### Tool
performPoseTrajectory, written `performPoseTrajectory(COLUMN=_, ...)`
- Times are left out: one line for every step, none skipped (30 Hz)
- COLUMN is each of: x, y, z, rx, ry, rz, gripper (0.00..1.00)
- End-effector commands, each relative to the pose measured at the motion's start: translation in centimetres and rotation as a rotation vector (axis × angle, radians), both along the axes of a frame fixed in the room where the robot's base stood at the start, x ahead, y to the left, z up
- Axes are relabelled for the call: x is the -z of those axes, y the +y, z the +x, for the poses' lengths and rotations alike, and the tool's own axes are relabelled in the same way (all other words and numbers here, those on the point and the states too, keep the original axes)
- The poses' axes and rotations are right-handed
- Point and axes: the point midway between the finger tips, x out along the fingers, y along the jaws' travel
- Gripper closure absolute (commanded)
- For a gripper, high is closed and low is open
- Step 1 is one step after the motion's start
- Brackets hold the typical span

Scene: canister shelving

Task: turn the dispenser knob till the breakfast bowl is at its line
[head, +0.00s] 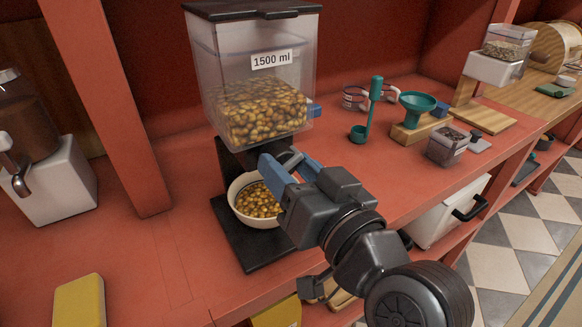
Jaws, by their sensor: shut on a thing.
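The dispenser (248,70) is a clear hopper with a black lid, a 1500 ml label and golden-brown cereal in its lower part. The breakfast bowl (239,207), cream-coloured, stands under its outlet on the black base (252,253). Golden-brown pieces lie in the bowl. My gripper (286,163), with blue fingers, reaches in from the lower right and is shut on the dark dispenser knob (287,157) below the hopper. The fingers partly hide the knob, so its angle is hard to tell.
A brown-filled dispenser with a metal tap (48,185) stands left of a red post (105,100). A yellow block (79,303) lies at front left. A green scoop (373,108), a green funnel (417,104) and a small clear canister (447,145) stand to the right.

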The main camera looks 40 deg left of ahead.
Motion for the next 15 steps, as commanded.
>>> performPoseTrajectory(x=0.01, y=0.02, z=-0.04, rx=-0.001, ry=0.0, rz=0.0, gripper=0.73)
performPoseTrajectory(x=0.01, y=0.02, z=-0.04, rx=-0.001, ry=0.0, rz=0.0, gripper=0.76)
performPoseTrajectory(x=0.01, y=0.02, z=-0.04, rx=-0.001, ry=0.0, rz=0.0, gripper=0.8)
performPoseTrajectory(x=0.01, y=0.02, z=-0.04, rx=-0.001, ry=0.0, rz=-0.001, gripper=0.81)
performPoseTrajectory(x=0.0, y=0.02, z=-0.04, rx=-0.001, ry=0.001, rz=0.0, gripper=0.81)
performPoseTrajectory(x=-0.03, y=0.02, z=-0.04, rx=-0.001, ry=0.007, rz=0.002, gripper=0.81)
performPoseTrajectory(x=-0.08, y=0.01, z=-0.05, rx=-0.001, ry=0.016, rz=0.006, gripper=0.81)
performPoseTrajectory(x=-0.12, y=0.01, z=-0.05, rx=-0.001, ry=0.032, rz=0.012, gripper=0.81)
performPoseTrajectory(x=-0.18, y=0.0, z=-0.04, rx=-0.002, ry=0.059, rz=0.023, gripper=0.81)
performPoseTrajectory(x=-0.23, y=0.01, z=-0.03, rx=-0.002, ry=0.086, rz=0.034, gripper=0.81)
performPoseTrajectory(x=-0.27, y=0.01, z=-0.02, rx=-0.001, ry=0.117, rz=0.046, gripper=0.81)
performPoseTrajectory(x=-0.29, y=0.0, z=0.0, rx=-0.001, ry=0.161, rz=0.064, gripper=0.81)
performPoseTrajectory(x=-0.29, y=0.0, z=0.01, rx=-0.001, ry=0.195, rz=0.079, gripper=0.81)
performPoseTrajectory(x=-0.29, y=0.0, z=0.01, rx=-0.001, ry=0.228, rz=0.092, gripper=0.81)
performPoseTrajectory(x=-0.27, y=-0.01, z=0.01, rx=-0.001, ry=0.27, rz=0.11, gripper=0.81)
